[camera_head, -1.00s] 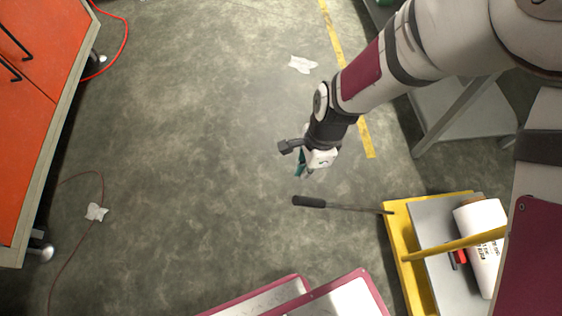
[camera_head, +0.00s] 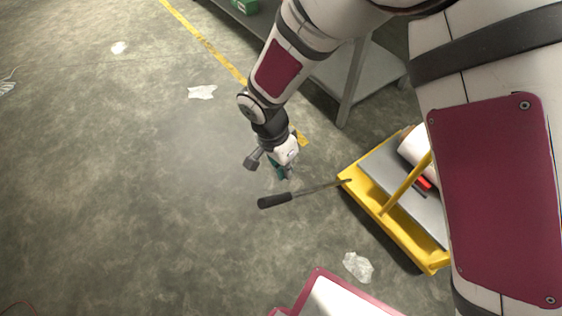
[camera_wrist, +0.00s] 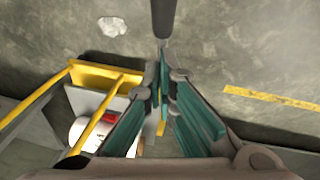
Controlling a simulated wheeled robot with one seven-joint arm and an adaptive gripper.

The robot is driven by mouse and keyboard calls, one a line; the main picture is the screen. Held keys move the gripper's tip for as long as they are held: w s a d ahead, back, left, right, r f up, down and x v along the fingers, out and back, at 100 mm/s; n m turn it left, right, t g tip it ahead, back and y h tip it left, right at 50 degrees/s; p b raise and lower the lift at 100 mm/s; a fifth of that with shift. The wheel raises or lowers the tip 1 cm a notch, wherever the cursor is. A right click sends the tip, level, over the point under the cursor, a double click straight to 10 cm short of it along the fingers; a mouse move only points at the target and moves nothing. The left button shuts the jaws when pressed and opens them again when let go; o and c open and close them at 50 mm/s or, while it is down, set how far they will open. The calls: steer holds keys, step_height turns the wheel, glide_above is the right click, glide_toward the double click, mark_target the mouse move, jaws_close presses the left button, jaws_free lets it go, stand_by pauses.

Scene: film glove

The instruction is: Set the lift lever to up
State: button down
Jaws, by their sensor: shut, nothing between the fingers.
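The lift lever (camera_head: 297,195) is a thin metal rod with a black grip. It sticks out to the left from a yellow cart (camera_head: 384,222) with a grey top in the head view. My gripper (camera_head: 284,176) is above the lever in the head view, close to the rod, with a small gap in the picture. In the wrist view the black lever grip (camera_wrist: 163,18) shows at the top centre, beyond the tips of my gripper (camera_wrist: 165,75). The fingers are shut and empty. Whether they touch the lever cannot be told. The rod is mostly hidden behind the fingers in the wrist view.
A white roll (camera_head: 415,148) and a red item (camera_head: 423,183) are on the cart. A grey metal table (camera_head: 350,75) stands behind it. Crumpled paper (camera_head: 357,267) lies on the floor near the cart. The floor on the left is mostly clear.

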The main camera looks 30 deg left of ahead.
mark_target(275, 196)
steer(key=f, duration=0.1)
steer(key=s+f+b, duration=0.1)
steer(key=f, duration=0.1)
steer(key=shift+s+f, duration=0.3)
steer(key=shift+f, duration=0.05)
steer(key=shift+s+f+b, duration=0.35)
steer(key=shift+s+f, duration=0.05)
steer(key=shift+s+a+f+b, duration=0.2)
steer(key=shift+s+f+b, duration=0.35)
steer(key=shift+f+b, duration=0.15)
steer(key=shift+s+a+f+b, duration=0.15)
steer(key=shift+s+f+b, duration=0.45)
steer(key=shift+b, duration=0.1)
steer(key=shift+w+r, duration=0.15)
